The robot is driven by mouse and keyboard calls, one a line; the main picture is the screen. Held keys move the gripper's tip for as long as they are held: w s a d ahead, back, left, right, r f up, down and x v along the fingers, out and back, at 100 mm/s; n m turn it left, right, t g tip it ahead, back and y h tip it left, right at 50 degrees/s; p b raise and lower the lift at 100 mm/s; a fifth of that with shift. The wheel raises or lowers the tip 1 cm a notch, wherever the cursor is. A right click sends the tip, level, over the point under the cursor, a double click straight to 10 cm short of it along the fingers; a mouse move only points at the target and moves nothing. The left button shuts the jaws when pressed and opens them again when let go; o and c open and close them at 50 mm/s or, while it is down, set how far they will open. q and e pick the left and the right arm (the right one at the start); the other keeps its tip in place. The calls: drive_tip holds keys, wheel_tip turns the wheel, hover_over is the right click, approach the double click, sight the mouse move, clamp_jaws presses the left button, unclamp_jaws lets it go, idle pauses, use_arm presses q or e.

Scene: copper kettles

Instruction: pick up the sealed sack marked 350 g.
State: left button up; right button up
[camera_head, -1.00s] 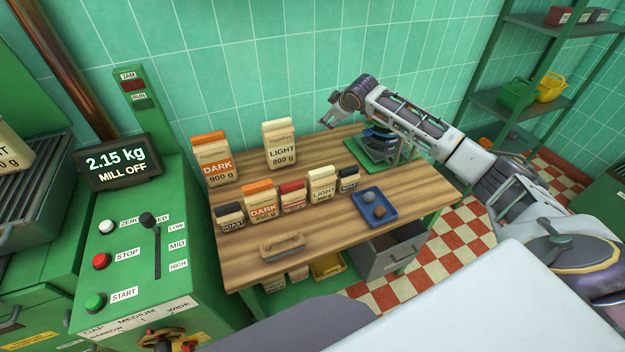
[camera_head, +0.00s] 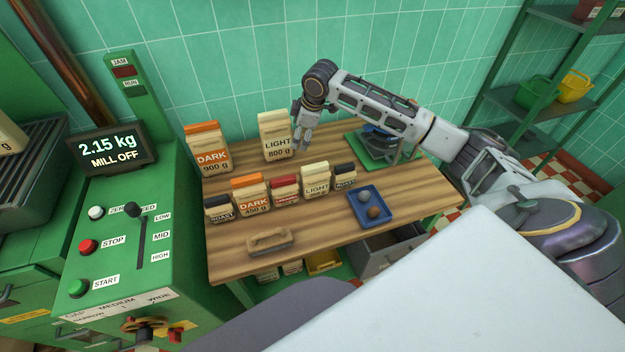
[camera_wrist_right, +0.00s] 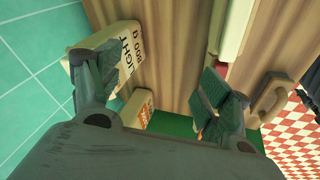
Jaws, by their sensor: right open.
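No sack mark reading 350 g is legible. Behind stand DARK 900 g (camera_head: 209,150) and LIGHT 800 g (camera_head: 276,137). My right gripper (camera_head: 303,143) is open and empty, pointing down just right of LIGHT 800 g, behind the front row. In the wrist view its fingers (camera_wrist_right: 158,92) are spread, one overlapping the LIGHT 800 g sack (camera_wrist_right: 112,45). My left gripper is out of view.
A green control panel (camera_head: 190,235) stands left. Tiled wall is close behind the bench.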

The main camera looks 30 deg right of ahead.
drive_tip(key=s, duration=0.2)
drive_tip(key=n+g, duration=0.3)
drive_tip(key=g, duration=0.1)
hover_over(316, 166)
drive_tip(key=shift+w+a+f+h, duration=0.15)
drive_tip(key=shift+w+f+h, duration=0.1)
drive_tip(key=shift+f+h, duration=0.25)
drive_tip(key=shift+s+d+f+n, duration=0.1)
drive_tip(key=shift+s+d+n, duration=0.15)
drive_tip(key=shift+n, duration=0.05)
drive_tip(key=shift+f, duration=4.3)
drive_tip(key=shift+w+a+f+p, duration=0.1)
drive_tip(key=shift+f+p, duration=0.2)
drive_tip(key=shift+f, duration=1)
drive_tip(key=shift+w+a+f+p, duration=0.1)
drive_tip(key=shift+f+p, duration=0.2)
drive_tip(key=shift+f, duration=1)
